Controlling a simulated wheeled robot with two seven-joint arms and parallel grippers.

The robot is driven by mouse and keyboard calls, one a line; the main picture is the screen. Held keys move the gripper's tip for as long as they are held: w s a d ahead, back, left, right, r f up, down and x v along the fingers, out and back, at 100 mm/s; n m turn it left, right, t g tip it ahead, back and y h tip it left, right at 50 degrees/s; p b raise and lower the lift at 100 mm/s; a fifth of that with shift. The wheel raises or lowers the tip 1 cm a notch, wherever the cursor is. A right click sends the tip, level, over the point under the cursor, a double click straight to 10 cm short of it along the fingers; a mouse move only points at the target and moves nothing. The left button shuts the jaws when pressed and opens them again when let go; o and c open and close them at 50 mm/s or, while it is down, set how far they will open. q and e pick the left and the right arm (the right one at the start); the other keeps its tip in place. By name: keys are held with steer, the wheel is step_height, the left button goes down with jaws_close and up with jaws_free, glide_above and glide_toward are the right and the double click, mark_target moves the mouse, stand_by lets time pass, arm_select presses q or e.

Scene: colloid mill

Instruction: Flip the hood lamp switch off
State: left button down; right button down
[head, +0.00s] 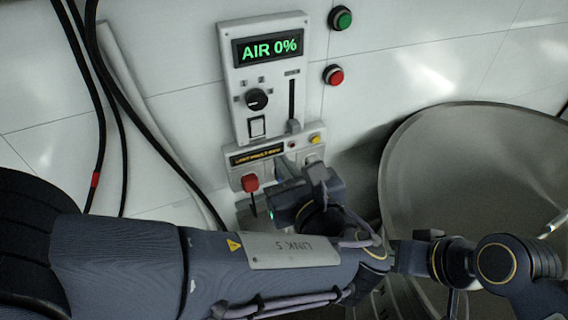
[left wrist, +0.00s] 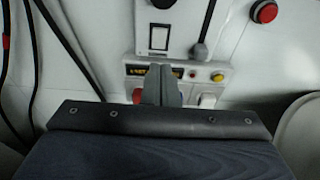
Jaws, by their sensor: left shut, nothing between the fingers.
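The lower control panel (head: 240,160) on the white wall has a small dark label that I cannot read for sure. A pale rocker switch shows at its right in the left wrist view (left wrist: 208,100); I cannot tell which way it is set. Another white rocker switch (head: 257,126) is on the upper panel; I cannot tell from the labels which one is the hood lamp switch.
The upper panel (head: 264,65) reads AIR 0% and has a black knob and a slider. A red-headed lever (head: 250,183) sticks out at the lower left. Green (head: 341,18) and red (head: 334,75) buttons are beside the upper panel. A large metal vessel (head: 470,150) stands right; cables hang left.

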arm_select(q)
steer(key=b, duration=0.2)
glide_toward(259, 122)
step_height(259, 122, down, 2)
steer(key=w+a, duration=0.1)
steer(key=w, duration=0.2)
steer(key=shift+w+a+r, duration=0.1)
steer(key=shift+w+a, duration=0.1)
steer(key=shift+w, duration=0.25)
steer(key=shift+w+a+r, duration=0.15)
steer(key=shift+w+a, duration=0.1)
steer(key=shift+w, duration=0.25)
steer(key=shift+w+a+r, duration=0.1)
steer(key=shift+w+a, duration=0.1)
steer(key=shift+w, duration=0.35)
steer(key=w+r+g+p, duration=0.1)
steer(key=p, duration=0.2)
steer(key=shift+a, duration=0.15)
steer(key=shift+f, duration=0.35)
steer(key=shift+s, duration=0.1)
